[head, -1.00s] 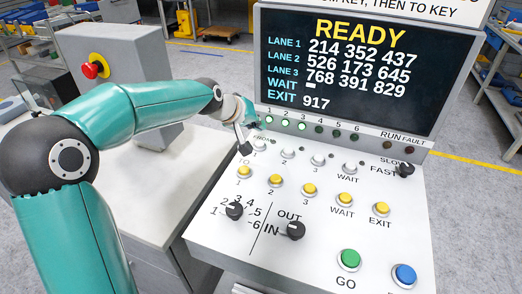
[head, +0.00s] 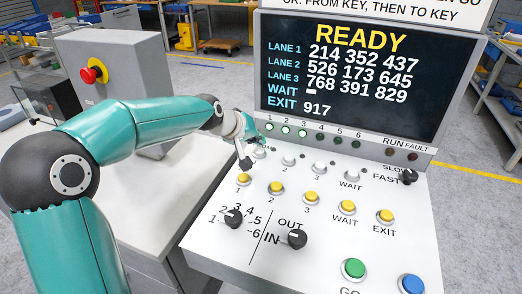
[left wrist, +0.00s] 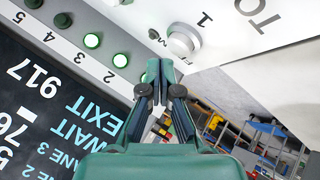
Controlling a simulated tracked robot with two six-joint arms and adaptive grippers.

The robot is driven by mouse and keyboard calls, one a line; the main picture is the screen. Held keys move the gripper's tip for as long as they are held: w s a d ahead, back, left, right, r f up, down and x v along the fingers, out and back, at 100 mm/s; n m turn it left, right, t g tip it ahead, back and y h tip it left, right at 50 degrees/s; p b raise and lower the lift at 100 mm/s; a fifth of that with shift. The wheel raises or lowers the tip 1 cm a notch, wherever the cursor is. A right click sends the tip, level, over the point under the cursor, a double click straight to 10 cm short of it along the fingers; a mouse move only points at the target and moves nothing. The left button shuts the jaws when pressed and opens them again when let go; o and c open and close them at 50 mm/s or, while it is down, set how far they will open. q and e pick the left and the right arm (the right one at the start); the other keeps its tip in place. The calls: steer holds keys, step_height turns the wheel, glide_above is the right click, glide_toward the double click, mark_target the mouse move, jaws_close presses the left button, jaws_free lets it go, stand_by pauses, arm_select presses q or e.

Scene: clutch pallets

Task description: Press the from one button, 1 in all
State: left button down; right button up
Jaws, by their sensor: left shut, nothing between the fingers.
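The from one button (head: 260,153) is a white round button at the left end of the upper button row on the sloping panel (head: 325,215). In the head view my left gripper (head: 261,141) is just above it and partly covers it. In the left wrist view the white button (left wrist: 183,41) stands just ahead and to the right of the closed fingertips (left wrist: 160,66). The fingers are together with nothing between them. A gap seems to show between fingertips and button, but contact cannot be told for certain. My right gripper is not in view.
The display (head: 360,75) reads READY above the panel. Green lamps 1 to 3 are lit (head: 286,130). Yellow buttons (head: 276,188), black knobs (head: 233,218), a green button (head: 353,268) and a blue button (head: 411,284) lie below. A red stop button (head: 92,72) is at left.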

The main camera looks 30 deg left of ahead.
mark_target(258, 150)
arm_select(q)
steer(key=shift+f, duration=0.15)
stand_by(0.6)
steer(key=shift+f+b, duration=0.25)
steer(key=shift+b, duration=0.15)
steer(key=shift+s+f+b, duration=0.1)
steer(key=shift+f+b, duration=0.35)
steer(key=shift+f, duration=0.05)
stand_by(0.8)
steer(key=shift+r, duration=0.1)
steer(key=shift+r+p, duration=0.7)
steer(key=shift+r, duration=0.15)
steer(key=shift+r, duration=0.1)
step_height(258, 150, up, 5)
steer(key=p, duration=0.4)
stand_by(0.7)
